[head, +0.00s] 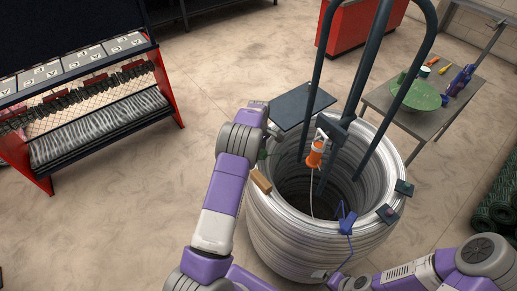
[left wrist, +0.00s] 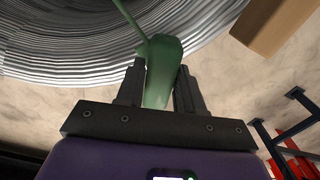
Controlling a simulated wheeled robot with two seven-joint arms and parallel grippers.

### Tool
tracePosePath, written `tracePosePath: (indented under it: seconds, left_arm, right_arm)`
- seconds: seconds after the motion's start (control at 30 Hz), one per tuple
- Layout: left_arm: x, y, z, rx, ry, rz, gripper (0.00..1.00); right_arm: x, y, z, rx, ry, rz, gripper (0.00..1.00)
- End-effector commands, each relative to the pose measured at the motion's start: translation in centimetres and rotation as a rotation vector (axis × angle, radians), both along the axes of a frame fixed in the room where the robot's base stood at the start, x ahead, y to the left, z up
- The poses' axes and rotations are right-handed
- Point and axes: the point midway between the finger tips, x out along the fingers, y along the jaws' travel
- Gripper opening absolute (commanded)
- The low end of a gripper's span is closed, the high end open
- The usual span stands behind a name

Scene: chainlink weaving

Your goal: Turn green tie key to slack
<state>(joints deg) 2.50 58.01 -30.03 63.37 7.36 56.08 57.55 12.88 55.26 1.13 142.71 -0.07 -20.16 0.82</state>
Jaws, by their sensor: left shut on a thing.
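A large coil of silvery wire (head: 290,238) stands upright in the middle of the head view. My left gripper (head: 264,147) is at its left rim, mostly hidden by my own wrist. In the left wrist view the green tie key (left wrist: 164,65) stands between the two fingers of my left gripper (left wrist: 160,88), which is shut on it. A thin green stem runs up from the key over the wire. Little of the key shows in the head view. My right gripper (head: 328,277) is low in front of the coil, and its fingers are too small to read.
A wooden block (head: 261,181), a blue key (head: 347,222) and dark green pieces (head: 403,187) sit around the coil's rim. An orange piece (head: 315,153) hangs inside. Dark curved bars (head: 318,75) rise above. A side table (head: 440,122) stands right, a rack (head: 90,95) left.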

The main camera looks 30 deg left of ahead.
Motion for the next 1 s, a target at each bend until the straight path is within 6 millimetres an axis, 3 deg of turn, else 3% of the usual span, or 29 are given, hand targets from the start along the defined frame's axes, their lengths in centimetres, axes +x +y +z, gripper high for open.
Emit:
tracePosePath:
  seconds: [0.53, 0.57, 0.7, 1.0]
  left_arm:
    - [0.11, 0.09, 0.15, 0.002, -0.004, 0.026, 0.06]
    - [0.11, 0.10, 0.15, 0.002, -0.004, 0.026, 0.38]
    - [0.09, 0.08, 0.11, 0.002, -0.003, 0.026, 0.58]
    - [0.05, 0.03, 0.23, 0.001, -0.002, 0.026, 0.58]
  right_arm:
    - [0.00, 0.00, 0.02, 0.000, 0.000, 0.000, 1.00]
    - [0.00, 0.00, 0.02, 0.000, 0.000, 0.000, 1.00]
    - [0.00, -0.01, 0.02, 0.000, 0.000, 0.000, 1.00]
    - [0.00, 0.00, 0.03, 0.000, 0.000, 0.000, 1.00]
